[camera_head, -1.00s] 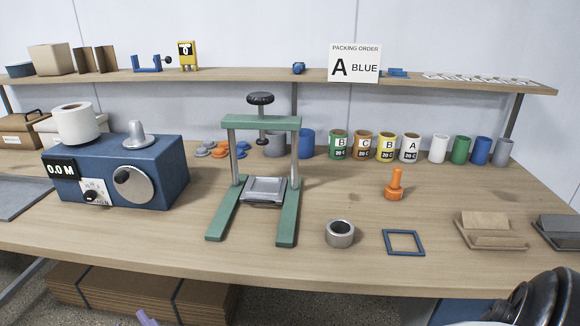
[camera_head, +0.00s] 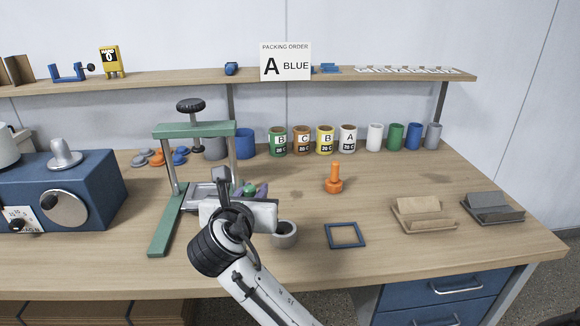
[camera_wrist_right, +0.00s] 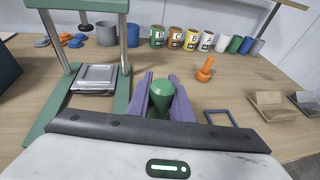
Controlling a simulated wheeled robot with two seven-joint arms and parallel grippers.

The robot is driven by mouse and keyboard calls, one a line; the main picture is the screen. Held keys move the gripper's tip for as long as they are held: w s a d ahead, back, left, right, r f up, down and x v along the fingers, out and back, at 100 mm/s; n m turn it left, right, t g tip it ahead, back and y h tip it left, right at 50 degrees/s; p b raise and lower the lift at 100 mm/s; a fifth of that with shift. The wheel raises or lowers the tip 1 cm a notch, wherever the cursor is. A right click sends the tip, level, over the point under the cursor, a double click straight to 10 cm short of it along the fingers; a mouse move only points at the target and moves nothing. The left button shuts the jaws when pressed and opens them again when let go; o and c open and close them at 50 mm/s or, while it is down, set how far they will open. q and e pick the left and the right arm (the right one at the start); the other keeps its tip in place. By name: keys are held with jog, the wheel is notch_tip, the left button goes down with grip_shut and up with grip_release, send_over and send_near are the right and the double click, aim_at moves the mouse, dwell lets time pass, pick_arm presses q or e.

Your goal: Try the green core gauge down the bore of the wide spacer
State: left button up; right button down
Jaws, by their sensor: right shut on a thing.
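My right gripper (camera_head: 252,189) has purple fingers and reaches over the bench just right of the green press. It is shut on the green core gauge (camera_wrist_right: 161,101), which stands between the two fingers in the right wrist view. In the head view only a little green of the gauge shows behind the wrist. The wide spacer (camera_head: 286,236), a short grey ring with an open bore, sits on the bench just right of my wrist, partly covered by it. The gauge is apart from the spacer's visible part. The spacer is hidden in the wrist view. My left gripper is out of view.
The green press (camera_head: 165,225) stands close left of my right gripper. An orange plunger-shaped piece (camera_head: 333,180), a blue square frame (camera_head: 361,240) and two card trays (camera_head: 404,221) lie to the right. Coloured cups line the back. Bare bench lies between them.

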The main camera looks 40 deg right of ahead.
pick_arm(q)
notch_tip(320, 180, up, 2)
jog(key=shift+p, duration=0.65)
pick_arm(e)
jog(key=w+d+m+g+h, duration=0.1)
jog(key=d+m+g+h, duration=0.2)
jog(key=d, duration=0.7)
jog(key=shift+w+d+m+g, duration=0.15)
jog(key=shift+w+m+g, duration=0.05)
jog(key=shift+m+g, duration=0.2)
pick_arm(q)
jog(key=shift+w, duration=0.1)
pick_arm(e)
jog(key=shift+f, duration=0.1)
pick_arm(q)
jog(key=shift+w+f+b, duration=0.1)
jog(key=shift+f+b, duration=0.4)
jog(key=shift+b, duration=0.1)
pick_arm(e)
jog(key=shift+f, duration=2.9)
pick_arm(q)
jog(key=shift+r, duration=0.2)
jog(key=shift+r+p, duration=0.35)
jog(key=shift+p, duration=0.25)
